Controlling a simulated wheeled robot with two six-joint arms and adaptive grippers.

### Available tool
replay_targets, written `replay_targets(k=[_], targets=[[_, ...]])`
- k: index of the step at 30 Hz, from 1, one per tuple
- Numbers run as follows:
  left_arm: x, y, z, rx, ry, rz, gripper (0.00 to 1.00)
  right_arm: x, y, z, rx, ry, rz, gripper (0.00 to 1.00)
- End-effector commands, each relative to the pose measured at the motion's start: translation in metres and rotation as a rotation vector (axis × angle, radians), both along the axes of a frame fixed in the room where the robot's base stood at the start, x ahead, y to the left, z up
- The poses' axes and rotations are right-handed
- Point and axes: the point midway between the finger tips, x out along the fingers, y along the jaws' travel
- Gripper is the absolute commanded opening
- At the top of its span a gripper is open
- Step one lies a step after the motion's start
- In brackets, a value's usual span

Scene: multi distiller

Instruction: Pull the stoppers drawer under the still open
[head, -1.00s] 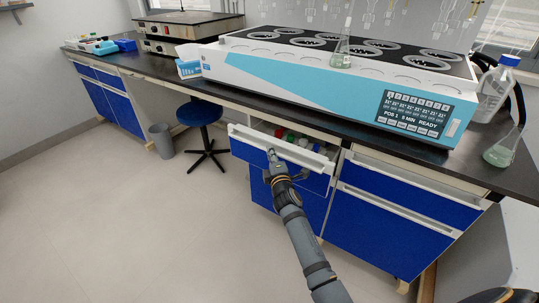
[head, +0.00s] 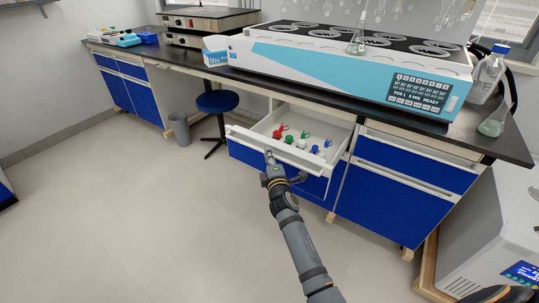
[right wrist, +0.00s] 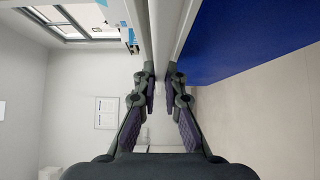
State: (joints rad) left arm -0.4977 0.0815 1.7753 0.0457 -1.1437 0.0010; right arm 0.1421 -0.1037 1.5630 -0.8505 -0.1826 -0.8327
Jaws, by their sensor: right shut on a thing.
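The stoppers drawer (head: 240,137) under the still (head: 345,70) stands well out from the bench, with a white inside and a blue front. Red, green, white and blue stoppers (head: 303,143) lie in it. My right gripper (head: 269,158) is at the drawer's front edge, left of its middle. In the right wrist view its fingers (right wrist: 163,80) are shut on the white drawer handle (right wrist: 165,35), with the blue front to the right.
A blue stool (head: 218,102) and a grey bin (head: 179,128) stand left of the drawer. Closed blue drawers (head: 413,165) are to its right. A white machine (head: 490,235) stands at the right. The floor in front is clear.

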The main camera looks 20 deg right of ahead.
Motion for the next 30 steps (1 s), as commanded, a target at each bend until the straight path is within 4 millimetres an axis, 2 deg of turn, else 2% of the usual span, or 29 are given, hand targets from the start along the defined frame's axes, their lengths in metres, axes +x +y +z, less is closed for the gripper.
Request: replay_targets(k=[13,14,18,26,30], targets=[[-0.001,0.0,-0.001,-0.001,0.004,0.001,0.0,-0.001,0.001,-0.001,0.0,0.002,0.0,0.0],[-0.001,0.0,-0.001,-0.001,0.004,0.001,0.0,-0.001,0.001,-0.001,0.0,0.002,0.0,0.13],[-0.003,0.0,-0.001,-0.001,0.005,0.0,0.0,-0.001,0.001,-0.001,0.0,0.001,0.0,0.32],[-0.006,0.002,-0.001,0.004,0.011,-0.002,0.0,-0.001,0.001,0.0,0.0,0.0,0.0,0.32],[-0.004,0.002,-0.001,0.005,0.009,-0.002,0.0,-0.013,0.003,-0.002,0.003,0.002,0.0,0.32]])
